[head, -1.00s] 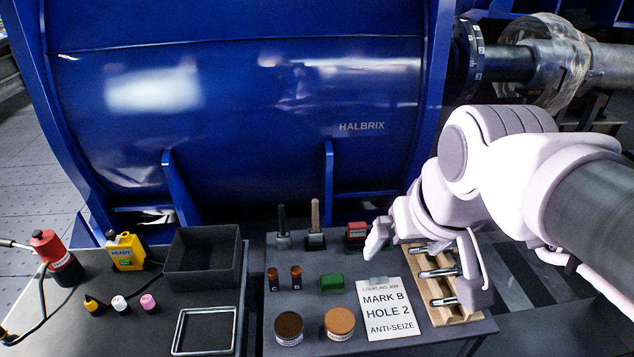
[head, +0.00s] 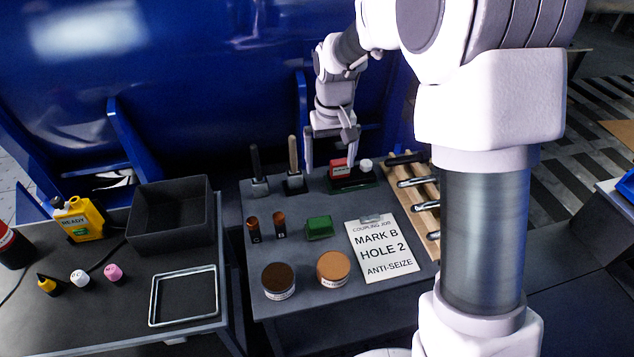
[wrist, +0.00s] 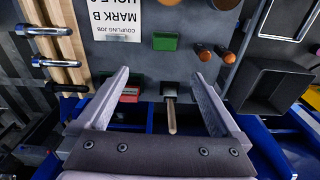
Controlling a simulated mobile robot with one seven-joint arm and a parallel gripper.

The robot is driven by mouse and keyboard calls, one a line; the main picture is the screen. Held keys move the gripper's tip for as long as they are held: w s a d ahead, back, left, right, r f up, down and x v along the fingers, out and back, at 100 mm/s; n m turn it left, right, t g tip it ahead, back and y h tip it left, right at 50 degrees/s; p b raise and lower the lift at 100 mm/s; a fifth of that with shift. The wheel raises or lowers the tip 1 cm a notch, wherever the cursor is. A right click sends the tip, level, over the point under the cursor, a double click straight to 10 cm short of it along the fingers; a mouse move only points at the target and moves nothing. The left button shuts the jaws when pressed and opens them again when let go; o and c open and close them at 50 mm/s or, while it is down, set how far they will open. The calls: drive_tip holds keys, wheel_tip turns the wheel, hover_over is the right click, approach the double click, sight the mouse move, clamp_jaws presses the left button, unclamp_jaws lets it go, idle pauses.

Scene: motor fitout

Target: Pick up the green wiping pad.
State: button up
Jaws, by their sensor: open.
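The green wiping pad (head: 319,228) lies flat on the grey table, left of the white job card. It also shows in the wrist view (wrist: 167,42), beyond my fingertips. My gripper (head: 331,165) is open and empty over the back of the table, near the red block. It is behind the pad and apart from it. In the wrist view the two fingers (wrist: 160,77) spread wide, with a wooden-handled tool and the red block showing between them.
Two small brown-topped bottles (head: 267,228) stand left of the pad. Two round tins (head: 333,268) stand in front. The job card (head: 383,250) lies to the right, beside a wooden rack (head: 424,205). Upright tools (head: 294,165) stand at the back.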

wheel_tip(320, 180, down, 8)
drive_tip(key=w+a+r+b, duration=0.1)
drive_tip(key=w+a, duration=0.1)
drive_tip(key=b, duration=0.3)
hover_over(320, 221)
drive_tip(key=shift+g, duration=0.4)
drive_tip(key=f, duration=1.2)
drive_tip(key=shift+s+f, duration=0.1)
drive_tip(key=shift+s, duration=0.1)
drive_tip(key=f+b, duration=0.1)
drive_tip(key=f, duration=0.4)
drive_tip(key=shift+w+f+b, duration=0.2)
drive_tip(key=shift+f+b, duration=0.1)
drive_tip(key=shift+b, duration=0.1)
drive_tip(key=c, duration=1.1)
drive_tip(key=shift+c, duration=0.2)
wheel_tip(320, 221, up, 5)
drive_tip(key=shift+f+p, duration=0.1)
drive_tip(key=shift+p, duration=0.75)
drive_tip(key=w+a+r+p, duration=0.1)
drive_tip(key=w+r+p, duration=0.1)
drive_tip(key=w+r, duration=0.4)
drive_tip(key=w, duration=0.5)
drive_tip(key=shift+w, duration=0.3)
drive_tip(key=shift+a+r, duration=0.1)
drive_tip(key=shift+r, duration=0.05)
